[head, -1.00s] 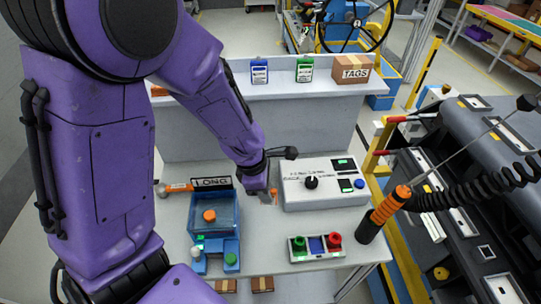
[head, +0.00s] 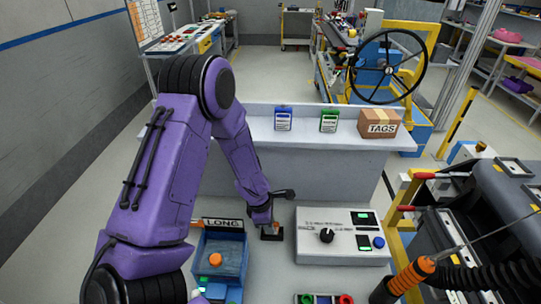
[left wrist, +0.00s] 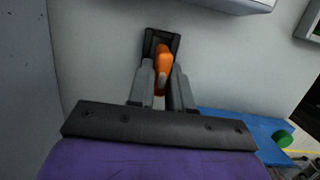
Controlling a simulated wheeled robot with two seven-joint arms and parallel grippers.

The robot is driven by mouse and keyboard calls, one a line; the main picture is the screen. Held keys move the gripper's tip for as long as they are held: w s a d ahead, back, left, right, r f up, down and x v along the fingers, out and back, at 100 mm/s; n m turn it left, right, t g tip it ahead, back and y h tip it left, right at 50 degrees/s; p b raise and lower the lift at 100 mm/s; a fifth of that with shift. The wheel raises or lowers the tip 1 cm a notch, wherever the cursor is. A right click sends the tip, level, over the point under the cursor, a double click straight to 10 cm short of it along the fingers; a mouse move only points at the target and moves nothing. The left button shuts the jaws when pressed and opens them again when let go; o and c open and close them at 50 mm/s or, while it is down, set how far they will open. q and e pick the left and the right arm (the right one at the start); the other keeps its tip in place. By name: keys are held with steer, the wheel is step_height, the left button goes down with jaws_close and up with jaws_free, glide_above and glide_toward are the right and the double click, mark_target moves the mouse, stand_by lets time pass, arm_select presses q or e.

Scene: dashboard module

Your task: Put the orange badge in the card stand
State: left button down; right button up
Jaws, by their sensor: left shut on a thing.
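My left gripper (head: 268,226) is above the tabletop, left of the white control box. In the left wrist view its two grey fingers (left wrist: 164,88) are shut on the orange badge (left wrist: 163,60), seen nearly edge-on. A dark rectangular card stand (left wrist: 148,42) is around or just beyond the badge's far end. It also shows in the head view (head: 271,237), under the fingertips. I cannot tell whether the badge is seated in it or just above it. My right gripper is not in view.
The white control box (head: 342,240) stands close on the right. A raised shelf (head: 300,138) behind holds a blue badge (head: 283,118), a green badge (head: 329,120) and a TAGS box (head: 378,124).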

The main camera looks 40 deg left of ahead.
arm_select(q)
steer(key=shift+w+a+f, duration=0.15)
steer(key=shift+w+f, duration=0.15)
steer(key=shift+f, duration=0.05)
steer(key=c, duration=1)
jaws_free()
steer(key=shift+w, duration=0.1)
steer(key=shift+c, duration=0.2)
steer(key=shift+s+r, duration=0.15)
steer(key=shift+s, duration=0.05)
steer(key=v, duration=1.1)
steer(key=shift+r, duration=0.4)
